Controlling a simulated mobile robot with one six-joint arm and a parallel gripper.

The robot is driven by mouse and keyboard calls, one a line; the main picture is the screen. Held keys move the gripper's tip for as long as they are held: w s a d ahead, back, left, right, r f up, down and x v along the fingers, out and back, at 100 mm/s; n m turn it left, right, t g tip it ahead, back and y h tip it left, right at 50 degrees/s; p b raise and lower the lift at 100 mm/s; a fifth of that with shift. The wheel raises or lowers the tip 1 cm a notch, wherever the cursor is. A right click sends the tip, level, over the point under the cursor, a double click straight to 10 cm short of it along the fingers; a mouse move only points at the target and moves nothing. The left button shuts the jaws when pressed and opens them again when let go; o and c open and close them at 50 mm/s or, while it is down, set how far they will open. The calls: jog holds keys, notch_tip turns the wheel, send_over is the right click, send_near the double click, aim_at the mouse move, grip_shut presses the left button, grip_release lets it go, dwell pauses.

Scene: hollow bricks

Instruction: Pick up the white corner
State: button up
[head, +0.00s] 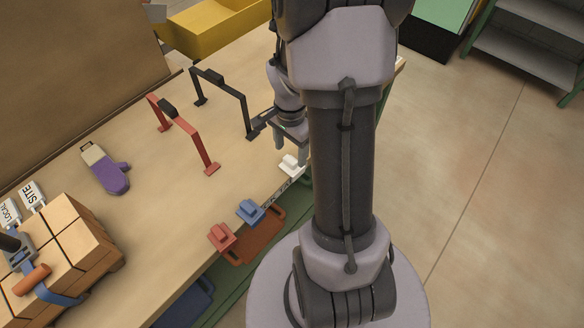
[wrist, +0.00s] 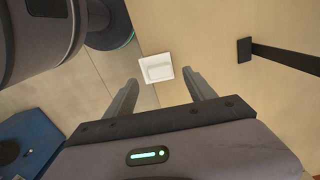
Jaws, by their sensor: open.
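The white corner (head: 291,166) is a small pale piece at the front edge of the wooden table. In the wrist view the white corner (wrist: 156,68) shows as a whitish block with a raised part, just beyond the fingertips and roughly in line with the gap between them. My gripper (head: 291,150) is open and empty, pointing down close above the white corner. In the wrist view my gripper (wrist: 161,78) has its two fingers spread apart, with no clear contact on the piece.
A blue corner (head: 250,211) and a red corner (head: 222,237) sit along the same table edge. A black frame (head: 228,90) and a red frame (head: 186,128) stand behind. The table middle is clear.

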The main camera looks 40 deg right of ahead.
aim_at(290, 160)
notch_tip(290, 160, down, 4)
jog(key=shift+r+b, duration=0.1)
jog(key=shift+b, duration=0.6)
jog(key=shift+r, duration=0.1)
grip_shut()
jog(key=shift+r, duration=0.1)
